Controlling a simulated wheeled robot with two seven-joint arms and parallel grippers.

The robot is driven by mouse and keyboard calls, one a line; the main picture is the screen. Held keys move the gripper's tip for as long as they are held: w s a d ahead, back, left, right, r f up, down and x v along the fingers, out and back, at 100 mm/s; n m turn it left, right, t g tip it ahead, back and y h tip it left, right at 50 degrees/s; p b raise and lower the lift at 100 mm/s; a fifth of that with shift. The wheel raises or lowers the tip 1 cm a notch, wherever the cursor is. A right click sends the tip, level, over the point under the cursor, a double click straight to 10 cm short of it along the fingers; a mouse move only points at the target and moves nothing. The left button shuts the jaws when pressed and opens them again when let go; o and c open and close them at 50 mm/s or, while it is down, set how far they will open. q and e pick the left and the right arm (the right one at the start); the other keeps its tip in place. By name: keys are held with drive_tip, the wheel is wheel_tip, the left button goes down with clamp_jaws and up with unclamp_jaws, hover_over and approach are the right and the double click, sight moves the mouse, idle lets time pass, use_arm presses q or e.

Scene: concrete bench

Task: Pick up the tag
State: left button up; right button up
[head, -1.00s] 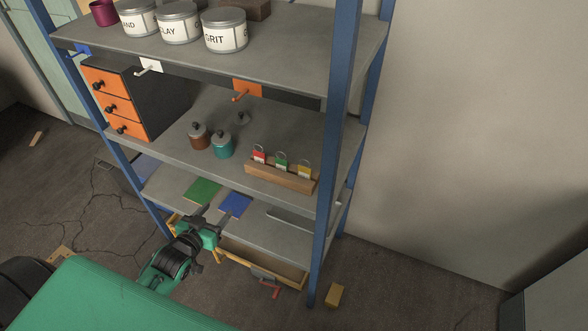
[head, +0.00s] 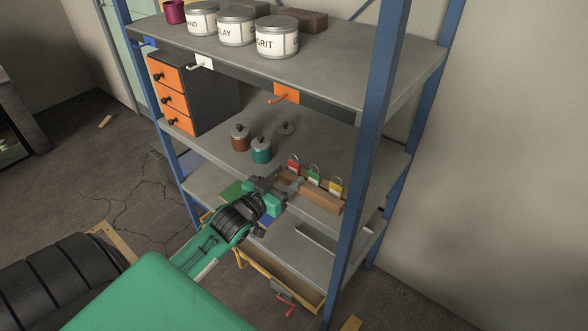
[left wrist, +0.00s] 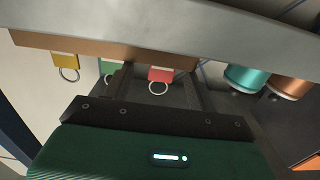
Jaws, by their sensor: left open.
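Three tags with metal rings, red (head: 293,167), green (head: 313,178) and yellow (head: 335,188), stand in a wooden rack (head: 325,201) on the middle shelf. My left gripper (head: 287,182) is open and empty at the left end of the rack, close to the red tag. In the left wrist view the red tag (left wrist: 160,75) appears between the dark fingers (left wrist: 160,84); I cannot tell whether they touch it. There the green tag (left wrist: 108,68) is partly hidden by a finger, and the yellow tag (left wrist: 65,61) is clear to the left. My right gripper is not in view.
Brown (head: 240,139) and teal (head: 261,151) lidded jars stand left of the rack. A blue shelf post (head: 372,130) rises at right. Labelled cans (head: 277,38) stand on the shelf above. An orange-fronted drawer unit (head: 172,97) is at left.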

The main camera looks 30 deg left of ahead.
sight(293, 167)
use_arm(q)
drive_tip(key=shift+w+r, duration=0.15)
drive_tip(key=shift+w, duration=1.45)
drive_tip(key=shift+w+r, duration=0.1)
drive_tip(key=shift+w, duration=1.45)
drive_tip(key=shift+c, duration=0.2)
drive_tip(key=c, duration=1)
